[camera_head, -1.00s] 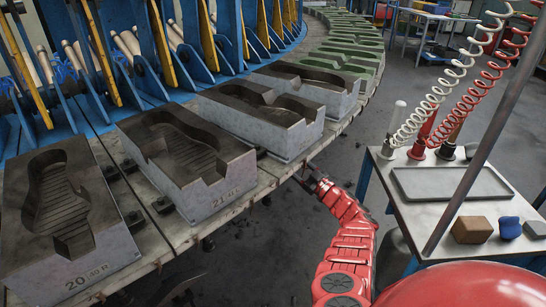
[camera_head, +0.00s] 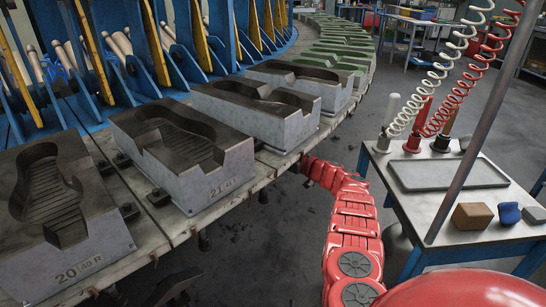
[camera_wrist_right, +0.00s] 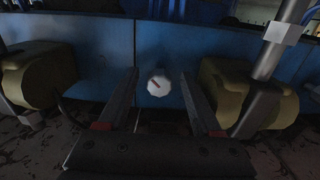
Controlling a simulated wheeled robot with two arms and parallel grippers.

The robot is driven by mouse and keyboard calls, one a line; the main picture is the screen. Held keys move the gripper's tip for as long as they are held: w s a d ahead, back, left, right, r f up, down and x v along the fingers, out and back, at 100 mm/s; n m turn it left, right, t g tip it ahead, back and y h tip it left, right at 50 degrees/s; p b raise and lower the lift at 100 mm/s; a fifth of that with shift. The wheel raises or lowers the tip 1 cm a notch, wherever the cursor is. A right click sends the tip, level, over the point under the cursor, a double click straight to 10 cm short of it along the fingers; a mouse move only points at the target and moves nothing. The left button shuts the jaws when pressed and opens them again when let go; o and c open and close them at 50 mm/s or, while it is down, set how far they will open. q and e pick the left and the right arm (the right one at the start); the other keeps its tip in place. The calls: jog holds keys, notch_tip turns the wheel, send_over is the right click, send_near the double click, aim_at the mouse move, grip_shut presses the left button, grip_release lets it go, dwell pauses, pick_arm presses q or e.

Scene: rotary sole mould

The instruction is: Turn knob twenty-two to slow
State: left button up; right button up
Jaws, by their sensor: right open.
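A round white knob (camera_wrist_right: 159,84) with a short red mark shows in the right wrist view, on a dark blue panel (camera_wrist_right: 105,65). The mark slants toward the upper left. No number or slow label is readable there. My right gripper (camera_wrist_right: 158,76) is open, its two fingers on either side of the knob with a gap to each. I cannot tell how far the fingertips are from the panel. In the head view my red right arm reaches to the edge of the mould carousel, and its gripper is hidden beneath it. My left gripper is not in view.
Moulds marked 20 (camera_head: 95,265) and 21 (camera_head: 205,190) sit on the carousel's rim (camera_head: 180,222). Bulky yellowish parts flank the knob left (camera_wrist_right: 38,75) and right (camera_wrist_right: 228,85). A side table (camera_head: 455,225) with a grey tray (camera_head: 440,174) stands right of my arm.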

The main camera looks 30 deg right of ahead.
jog(key=shift+w+a, duration=0.1)
jog(key=shift+w, duration=0.25)
grip_shut()
